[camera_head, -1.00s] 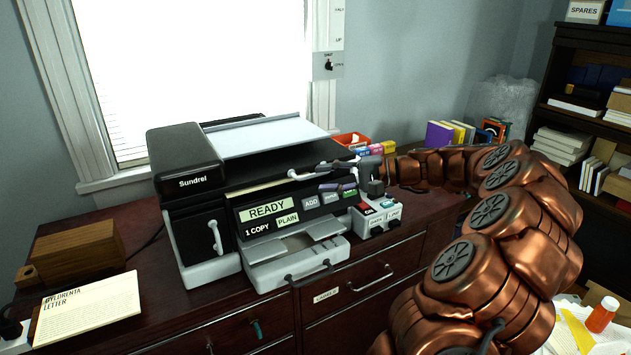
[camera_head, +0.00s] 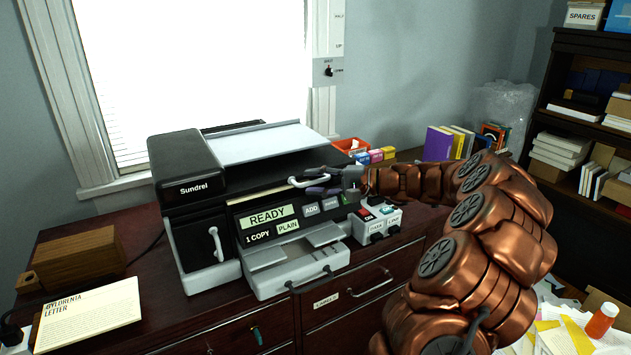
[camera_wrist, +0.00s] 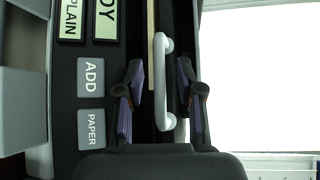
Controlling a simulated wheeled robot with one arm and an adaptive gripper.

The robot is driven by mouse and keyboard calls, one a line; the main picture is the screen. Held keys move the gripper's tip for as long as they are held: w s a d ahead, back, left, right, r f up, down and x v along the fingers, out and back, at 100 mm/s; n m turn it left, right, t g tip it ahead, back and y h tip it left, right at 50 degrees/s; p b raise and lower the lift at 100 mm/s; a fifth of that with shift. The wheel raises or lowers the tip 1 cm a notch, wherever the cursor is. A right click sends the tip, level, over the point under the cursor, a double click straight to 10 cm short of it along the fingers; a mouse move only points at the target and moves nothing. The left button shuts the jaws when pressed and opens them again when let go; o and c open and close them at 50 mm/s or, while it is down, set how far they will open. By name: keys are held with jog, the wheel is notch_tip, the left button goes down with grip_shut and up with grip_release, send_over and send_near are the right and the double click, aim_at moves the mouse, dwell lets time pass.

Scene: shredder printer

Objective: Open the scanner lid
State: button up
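The Sundrel copier (camera_head: 187,190) stands on the dark wooden cabinet below the window. Its flat black scanner lid (camera_head: 262,172) lies down, with a white bar handle (camera_head: 318,182) at the front edge. My gripper (camera_head: 312,186) is at this handle, having come in from the right. In the wrist view, the white handle (camera_wrist: 161,82) runs between the two fingers of my gripper (camera_wrist: 160,95). The fingers are apart, with dark gaps on both sides of the handle, and do not appear to touch it.
The copier's front panel (camera_head: 268,215) with its display and buttons is just below my gripper. A small switch box (camera_head: 378,224) stands to the right. An orange bin and small coloured boxes (camera_head: 376,155) are behind. A wooden box (camera_head: 75,262) and a letter (camera_head: 90,312) lie left.

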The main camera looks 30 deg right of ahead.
jog(key=shift+c, duration=0.4)
grip_shut()
